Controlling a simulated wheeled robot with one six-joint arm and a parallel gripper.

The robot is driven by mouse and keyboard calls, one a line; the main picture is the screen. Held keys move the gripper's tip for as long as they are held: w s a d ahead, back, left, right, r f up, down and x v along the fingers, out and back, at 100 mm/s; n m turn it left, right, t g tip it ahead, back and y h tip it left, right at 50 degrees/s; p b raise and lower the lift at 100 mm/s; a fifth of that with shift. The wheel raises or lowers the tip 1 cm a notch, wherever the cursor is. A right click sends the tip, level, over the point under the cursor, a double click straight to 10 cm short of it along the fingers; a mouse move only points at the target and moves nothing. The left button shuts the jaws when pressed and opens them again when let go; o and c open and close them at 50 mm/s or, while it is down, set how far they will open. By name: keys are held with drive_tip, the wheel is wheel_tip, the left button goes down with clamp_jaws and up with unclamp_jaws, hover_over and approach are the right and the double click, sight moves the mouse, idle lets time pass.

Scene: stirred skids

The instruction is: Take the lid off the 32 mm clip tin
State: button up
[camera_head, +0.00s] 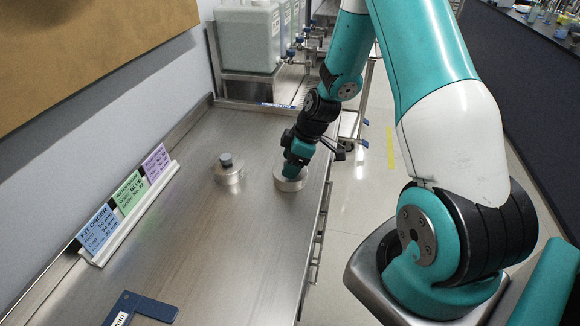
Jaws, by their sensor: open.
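Two round metal tins stand on the steel bench. The left tin (229,174) has a lid with a dark knob (226,159) on top. The right tin (290,182) is under my gripper (292,172), which reaches down over its top. My gripper is open, but its fingertips and the knob of the right tin are hidden by the gripper body. I cannot tell whether the fingers touch the lid. No size marking is readable on either tin, so I cannot tell which one is the 32 mm clip tin.
A white rack (128,215) with blue, green and purple kit order cards stands along the left wall. A dark blue angled piece (142,308) lies at the front. Large translucent containers (247,38) stand at the back. The bench middle is clear.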

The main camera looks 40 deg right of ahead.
drive_tip(key=c, duration=1)
